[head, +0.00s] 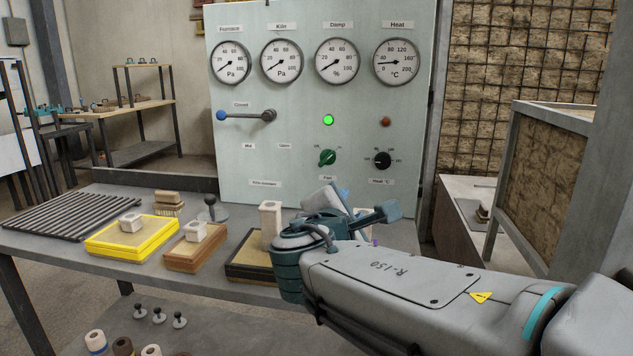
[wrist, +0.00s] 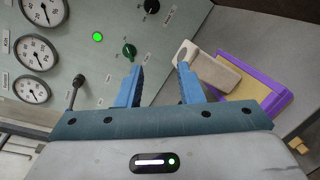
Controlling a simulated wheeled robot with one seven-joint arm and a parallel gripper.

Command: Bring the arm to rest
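My arm reaches in from the right in the head view, above the right part of the table (head: 55,232). My gripper (head: 366,203) is in front of the panel's lower right part. In the wrist view my gripper (wrist: 162,76) has its two blue fingers apart with nothing between them. A pale block (wrist: 212,72) on a purple-edged tray (wrist: 265,93) lies beyond the right finger. In the head view my arm hides most of that tray.
A control panel (head: 240,170) stands behind the table, with gauges, a lever (head: 245,115), a lit green lamp (head: 328,120) and knobs. Yellow (head: 105,247), brown (head: 180,262) and black-edged (head: 245,268) trays hold pale blocks. A dark rack (head: 70,215) lies at the left.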

